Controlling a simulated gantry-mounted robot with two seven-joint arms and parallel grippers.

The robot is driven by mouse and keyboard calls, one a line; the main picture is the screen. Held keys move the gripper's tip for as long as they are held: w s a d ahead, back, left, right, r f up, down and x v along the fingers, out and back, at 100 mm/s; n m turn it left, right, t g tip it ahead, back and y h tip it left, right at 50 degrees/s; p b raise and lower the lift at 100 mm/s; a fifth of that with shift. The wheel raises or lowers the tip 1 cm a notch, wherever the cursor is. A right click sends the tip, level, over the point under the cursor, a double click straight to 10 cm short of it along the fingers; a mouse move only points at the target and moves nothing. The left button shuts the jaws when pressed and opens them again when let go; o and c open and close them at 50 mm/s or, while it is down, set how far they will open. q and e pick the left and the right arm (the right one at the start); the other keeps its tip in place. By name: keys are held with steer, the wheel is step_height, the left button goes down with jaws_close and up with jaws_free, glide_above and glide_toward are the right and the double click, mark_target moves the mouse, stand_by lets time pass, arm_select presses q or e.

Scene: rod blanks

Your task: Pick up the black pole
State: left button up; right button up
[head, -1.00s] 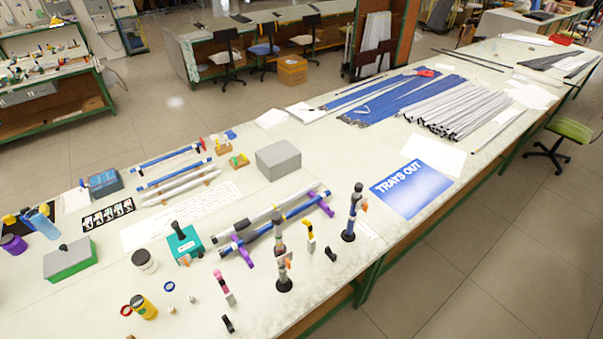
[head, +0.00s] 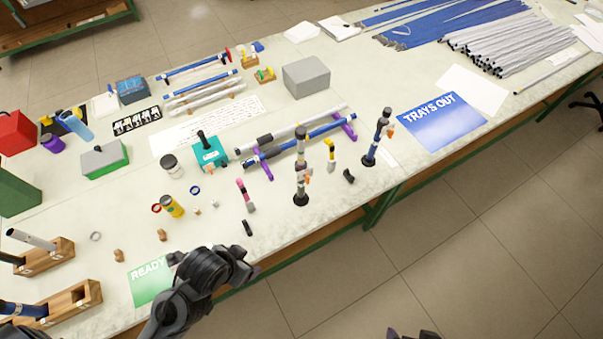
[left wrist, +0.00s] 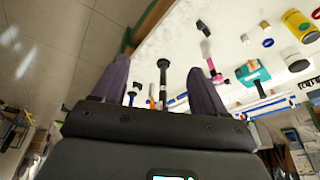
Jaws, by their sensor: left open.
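At the left edge of the head view, a dark, black-looking pole (head: 10,259) lies tilted in a wooden block (head: 58,258); its outer end is cut off by the frame. A silver-white pole (head: 32,239) leans in the same block. My left arm (head: 205,285) reaches in over the front edge of the table, right of the blocks and apart from the black pole. In the left wrist view my left gripper (left wrist: 155,80) is open, with nothing between its purple fingers; the black pole is not seen there. Dark purplish tips of my right gripper (head: 412,334) barely show at the bottom edge.
A second wooden block (head: 72,304) in front holds a blue pole (head: 22,309). A green READY sheet (head: 152,282) lies beside my left arm. Black-based stands (head: 301,198), a yellow bottle (head: 172,206) and a teal box (head: 210,152) stand farther along the table.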

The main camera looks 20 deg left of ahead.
arm_select(q)
steer(key=shift+c, duration=0.9)
